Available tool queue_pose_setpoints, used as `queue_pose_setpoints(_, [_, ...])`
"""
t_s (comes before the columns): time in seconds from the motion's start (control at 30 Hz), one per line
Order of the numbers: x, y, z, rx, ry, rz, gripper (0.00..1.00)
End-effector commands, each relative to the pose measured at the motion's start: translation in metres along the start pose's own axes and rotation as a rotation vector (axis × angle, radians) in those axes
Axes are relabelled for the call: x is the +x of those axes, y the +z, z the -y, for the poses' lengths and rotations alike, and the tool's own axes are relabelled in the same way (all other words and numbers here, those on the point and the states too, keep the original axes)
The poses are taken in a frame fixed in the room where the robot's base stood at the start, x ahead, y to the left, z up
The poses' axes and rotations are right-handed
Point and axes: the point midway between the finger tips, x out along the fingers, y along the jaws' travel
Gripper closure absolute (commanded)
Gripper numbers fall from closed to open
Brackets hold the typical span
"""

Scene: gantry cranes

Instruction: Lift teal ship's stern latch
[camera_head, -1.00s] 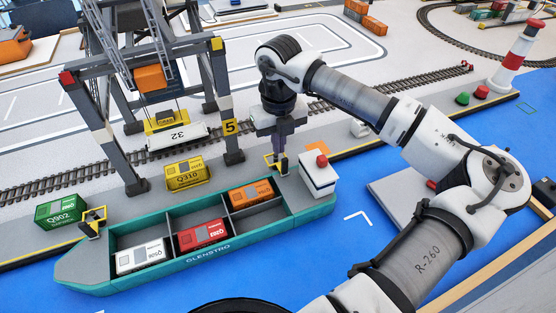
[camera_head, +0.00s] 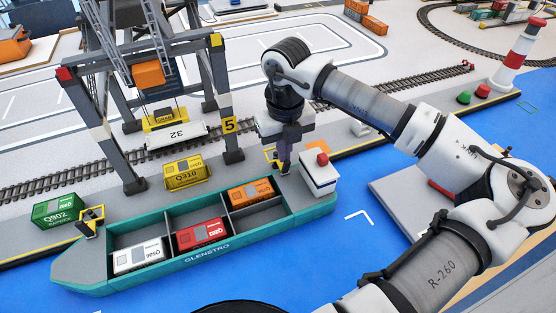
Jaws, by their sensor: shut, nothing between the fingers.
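The teal ship (camera_head: 240,245), lettered GLENSTRO, lies along the quay with its bow at the left and its white cabin (camera_head: 320,176) at the stern. The yellow and black stern latch (camera_head: 270,158) stands at the quay edge beside the stern, partly hidden by my gripper. My gripper (camera_head: 285,170) points down at the latch, shut and with nothing between its fingers. I cannot tell whether it touches the latch. A similar bow latch (camera_head: 91,220) stands at the ship's left end.
White, red and orange containers sit in the ship's hold. A yellow container (camera_head: 187,173) and a green container (camera_head: 58,208) stand on the quay. The dark gantry crane leg (camera_head: 230,130) marked 5 rises left of my gripper. Blue water lies in front.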

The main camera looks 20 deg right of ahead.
Motion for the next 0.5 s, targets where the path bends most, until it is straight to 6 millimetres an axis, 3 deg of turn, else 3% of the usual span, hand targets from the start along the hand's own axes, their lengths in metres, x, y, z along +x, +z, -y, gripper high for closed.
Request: queue_pose_setpoints(0.5, [0.008,-0.015,0.000,-0.001,0.000,0.001,1.00])
